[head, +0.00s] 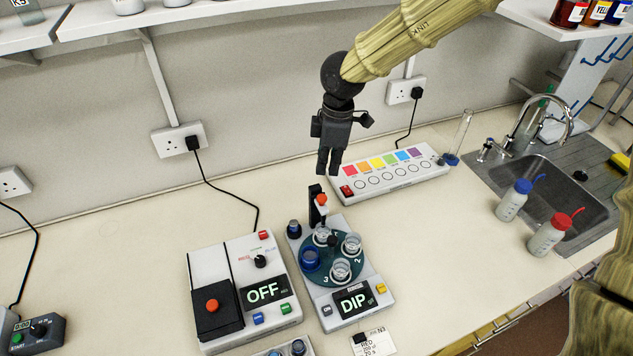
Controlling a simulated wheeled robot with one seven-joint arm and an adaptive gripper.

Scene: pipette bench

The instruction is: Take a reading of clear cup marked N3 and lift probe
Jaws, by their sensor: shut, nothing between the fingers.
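The probe device (365,319) stands on the bench with a lit display reading DIP. Its dark teal turntable (320,272) holds clear cups and one dark blue cup (310,259). The clear cup (341,270) nearest the mark 3 sits at the front; another clear cup (352,244) is near the mark 2, and a third (323,234) is at the back by the post. The black probe post (315,205) with an orange-red top knob (321,200) rises behind the turntable. The probe tip is too small to make out. My gripper (328,171) is shut and empty, pointing down above the post, apart from it.
An instrument (225,328) with an OFF display stands left of the device. A white colour-chart box (390,180) lies behind right. A request card (373,343) reading N3 lies in front. Wash bottles (512,203) stand by the sink (560,190). A shelf overhangs at upper left.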

